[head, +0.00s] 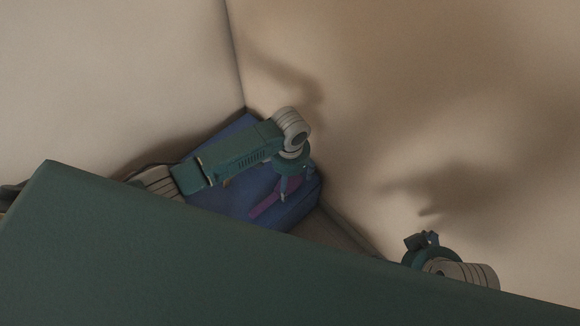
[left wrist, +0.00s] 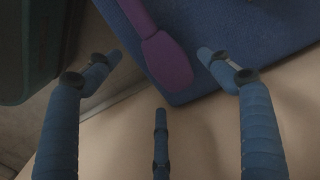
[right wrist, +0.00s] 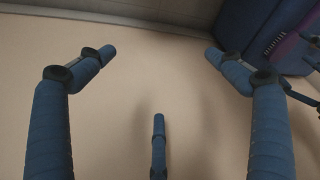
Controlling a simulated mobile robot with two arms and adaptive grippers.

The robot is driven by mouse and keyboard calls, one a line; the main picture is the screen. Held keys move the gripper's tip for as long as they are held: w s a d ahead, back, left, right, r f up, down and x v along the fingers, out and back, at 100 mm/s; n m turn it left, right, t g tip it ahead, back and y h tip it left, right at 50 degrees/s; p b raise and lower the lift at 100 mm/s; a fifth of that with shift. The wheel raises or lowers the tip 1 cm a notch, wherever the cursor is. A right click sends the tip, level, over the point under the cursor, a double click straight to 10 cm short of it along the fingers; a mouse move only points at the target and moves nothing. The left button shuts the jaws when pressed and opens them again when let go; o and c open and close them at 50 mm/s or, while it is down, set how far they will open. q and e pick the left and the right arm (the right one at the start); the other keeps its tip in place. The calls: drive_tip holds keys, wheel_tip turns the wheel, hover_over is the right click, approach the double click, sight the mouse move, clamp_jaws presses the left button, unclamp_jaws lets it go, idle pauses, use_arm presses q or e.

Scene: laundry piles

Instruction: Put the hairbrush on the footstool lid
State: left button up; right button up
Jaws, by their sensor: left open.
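The purple hairbrush (head: 265,205) shows over the blue footstool lid (head: 228,200), near its right part. In the left wrist view the hairbrush (left wrist: 168,60) lies over the blue lid (left wrist: 245,40), close to its edge. My left gripper (head: 286,186) is open above the hairbrush, and the brush shows between its spread fingers without being gripped. In the right wrist view the hairbrush's bristles (right wrist: 275,45) show at the upper right, beside the blue footstool (right wrist: 235,22). I cannot tell whether the brush lies fully flat. My right gripper (head: 425,240) is open and empty, right of the footstool.
Pale walls (head: 400,90) meet in a corner right behind the footstool. A large dark green surface (head: 200,270) fills the foreground and hides the floor there. A strip of grey floor (head: 335,235) shows between the footstool and my right gripper.

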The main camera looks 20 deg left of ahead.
use_arm(q)
wheel_tip(320, 180, up, 8)
drive_tip(key=p, duration=0.2)
drive_tip(key=s+d+f+n+t+h, duration=0.1)
drive_tip(key=s+d+f+h, duration=0.15)
drive_tip(key=s+f, duration=0.35)
drive_tip(key=s+a+n, duration=0.1)
drive_tip(key=s+a, duration=0.2)
drive_tip(key=s+a+f+n+t+y, duration=0.1)
drive_tip(key=s+a, duration=0.3)
drive_tip(key=s+a+n+t+y, duration=0.1)
drive_tip(key=s+a, duration=0.2)
drive_tip(key=s, duration=0.1)
drive_tip(key=shift+a+f, duration=0.2)
drive_tip(key=shift+f, duration=0.1)
use_arm(e)
wheel_tip(320, 180, down, 11)
drive_tip(key=shift+w+a+r+g, duration=0.2)
drive_tip(key=shift+g, duration=0.2)
use_arm(q)
drive_tip(key=shift+s+d, duration=0.1)
drive_tip(key=shift+d, duration=0.05)
use_arm(e)
drive_tip(key=shift+d, duration=0.15)
